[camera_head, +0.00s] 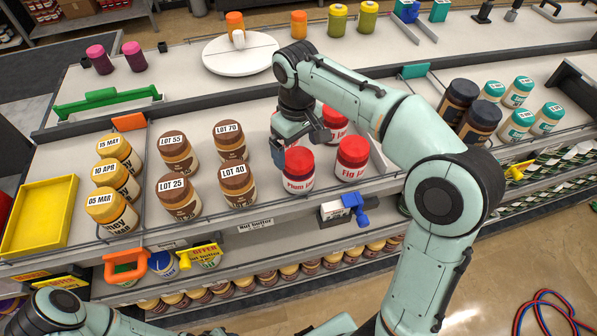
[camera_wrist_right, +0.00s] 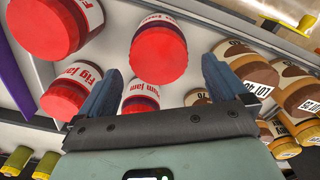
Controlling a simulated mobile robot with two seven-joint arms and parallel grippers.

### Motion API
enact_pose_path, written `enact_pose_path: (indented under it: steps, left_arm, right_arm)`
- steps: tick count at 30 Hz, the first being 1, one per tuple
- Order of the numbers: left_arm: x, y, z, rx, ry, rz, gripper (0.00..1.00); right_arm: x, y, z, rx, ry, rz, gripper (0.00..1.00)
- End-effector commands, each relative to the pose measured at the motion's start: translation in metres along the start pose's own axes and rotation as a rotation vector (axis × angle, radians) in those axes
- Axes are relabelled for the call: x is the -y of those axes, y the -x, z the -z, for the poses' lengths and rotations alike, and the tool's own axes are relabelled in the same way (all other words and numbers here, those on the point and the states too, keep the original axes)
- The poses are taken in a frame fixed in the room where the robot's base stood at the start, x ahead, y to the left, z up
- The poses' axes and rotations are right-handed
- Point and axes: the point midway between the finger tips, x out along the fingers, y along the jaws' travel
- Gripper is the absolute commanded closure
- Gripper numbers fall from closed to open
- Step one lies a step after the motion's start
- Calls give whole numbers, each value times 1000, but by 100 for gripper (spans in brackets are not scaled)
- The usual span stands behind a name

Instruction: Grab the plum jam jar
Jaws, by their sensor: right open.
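The front plum jam jar (camera_head: 298,172), white-labelled with a red lid, stands upright on the shelf. In the right wrist view this plum jam jar (camera_wrist_right: 158,50) lies just ahead of the open fingers. My right gripper (camera_head: 298,142) is open and empty above and behind it, seen from the head. The wrist view shows the gripper's two blue fingers (camera_wrist_right: 163,70) spread apart. A second plum jam jar (camera_wrist_right: 140,98) shows between the fingers, partly hidden by the gripper body. Contact cannot be told. My left gripper is out of view.
A fig jam jar (camera_head: 351,160) stands close right of the front plum jar, with another red-lidded jar (camera_head: 334,122) behind. Brown-lidded nut butter jars (camera_head: 237,185) stand to the left. Dark jars (camera_head: 479,120) stand to the right. A raised rail edges the shelf.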

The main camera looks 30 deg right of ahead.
Motion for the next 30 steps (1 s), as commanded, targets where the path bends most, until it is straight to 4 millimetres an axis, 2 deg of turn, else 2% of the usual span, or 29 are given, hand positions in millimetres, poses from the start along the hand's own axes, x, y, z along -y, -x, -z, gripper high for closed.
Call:
enact_pose_path:
  steps: [1,10,18,27,28,30]
  left_arm:
    - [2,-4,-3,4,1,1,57]
    - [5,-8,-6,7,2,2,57]
    - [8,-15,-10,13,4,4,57]
    - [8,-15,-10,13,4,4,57]
    - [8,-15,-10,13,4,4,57]
    - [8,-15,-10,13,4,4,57]
  right_arm:
    - [0,-12,-1,5,-1,0,0]
    - [0,-35,-1,1,0,0,0]
    - [0,-73,-4,2,-1,0,0]
    - [0,-78,-3,-1,-1,0,0]
    - [0,-78,-3,-1,-1,0,3]
    - [0,-78,-3,-2,-1,0,26]
